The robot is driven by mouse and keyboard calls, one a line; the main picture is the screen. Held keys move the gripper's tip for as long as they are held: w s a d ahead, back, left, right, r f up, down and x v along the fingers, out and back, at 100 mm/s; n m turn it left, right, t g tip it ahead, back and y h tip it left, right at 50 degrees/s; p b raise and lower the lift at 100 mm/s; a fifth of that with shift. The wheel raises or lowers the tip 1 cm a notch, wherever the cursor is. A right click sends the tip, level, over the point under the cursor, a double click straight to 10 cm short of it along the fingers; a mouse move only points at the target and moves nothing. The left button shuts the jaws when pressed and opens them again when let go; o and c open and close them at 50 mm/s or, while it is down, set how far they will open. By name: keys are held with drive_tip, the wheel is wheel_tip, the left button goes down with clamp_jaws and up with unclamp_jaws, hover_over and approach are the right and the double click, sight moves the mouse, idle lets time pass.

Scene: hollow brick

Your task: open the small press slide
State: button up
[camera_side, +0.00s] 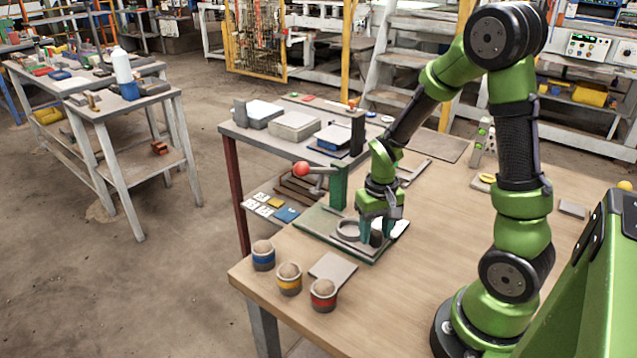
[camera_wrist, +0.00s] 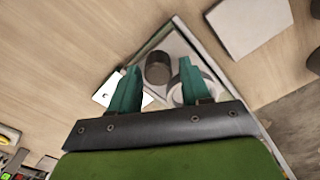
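The small press has a green upright (camera_side: 338,187), a lever with a red ball (camera_side: 301,169) and a flat base plate (camera_side: 318,222) on the table. A pale ring (camera_side: 347,230) and a short dark cylinder (camera_side: 376,239) sit on the base. My gripper (camera_side: 377,226) points down over the base, at the cylinder. In the wrist view, its two green fingers are apart, with the dark cylinder (camera_wrist: 158,68) between them and a gap on each side. The ring (camera_wrist: 180,95) is partly hidden behind the right finger. I cannot tell which part is the slide.
Blue, yellow and red banded cups (camera_side: 263,255) stand at the table's front left edge, beside a flat grey plate (camera_side: 333,269). Grey blocks (camera_side: 295,125) and a tray lie behind the press. The table (camera_side: 440,235) to the right of my gripper is mostly clear.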

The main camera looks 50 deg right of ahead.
drive_tip(key=shift+o, duration=0.6)
wheel_tip(320, 180, up, 17)
idle(0.3)
drive_tip(key=s+a+r+n+t+y, duration=0.2)
drive_tip(key=s+a+r+t, duration=0.2)
drive_tip(key=a, duration=1)
drive_tip(key=t, duration=0.3)
drive_tip(key=shift+n, duration=0.4)
